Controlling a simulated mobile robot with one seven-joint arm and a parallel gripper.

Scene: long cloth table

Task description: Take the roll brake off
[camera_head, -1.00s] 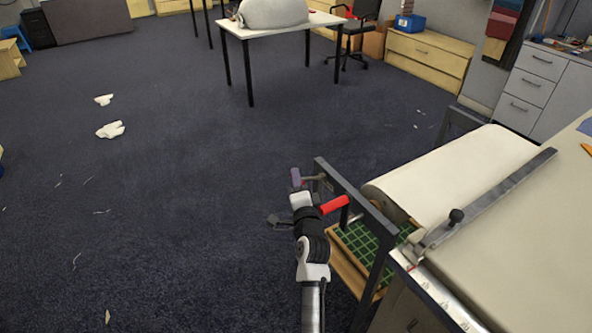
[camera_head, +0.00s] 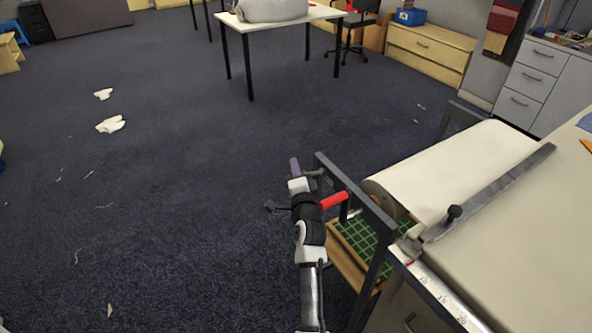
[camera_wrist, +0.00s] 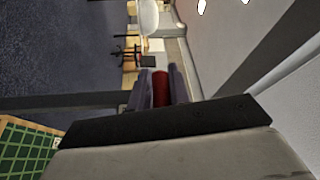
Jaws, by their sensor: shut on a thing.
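The red brake handle (camera_head: 334,200) shows in the head view beside the dark frame at the left end of the paper roll (camera_head: 455,170). My gripper (camera_wrist: 160,88) is shut on this handle; in the wrist view the red grip (camera_wrist: 160,89) lies between its two purple-grey fingers. In the head view my wrist stands just left of the handle and hides part of it. How the brake meets the roll is hidden.
The dark metal frame (camera_head: 354,186) stands close to my wrist. A green-grid tray (camera_head: 362,243) sits below the roll. A cutting bar with a black knob (camera_head: 454,212) crosses the cloth table (camera_head: 540,240). The floor at left is mostly clear, with white scraps (camera_head: 110,124).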

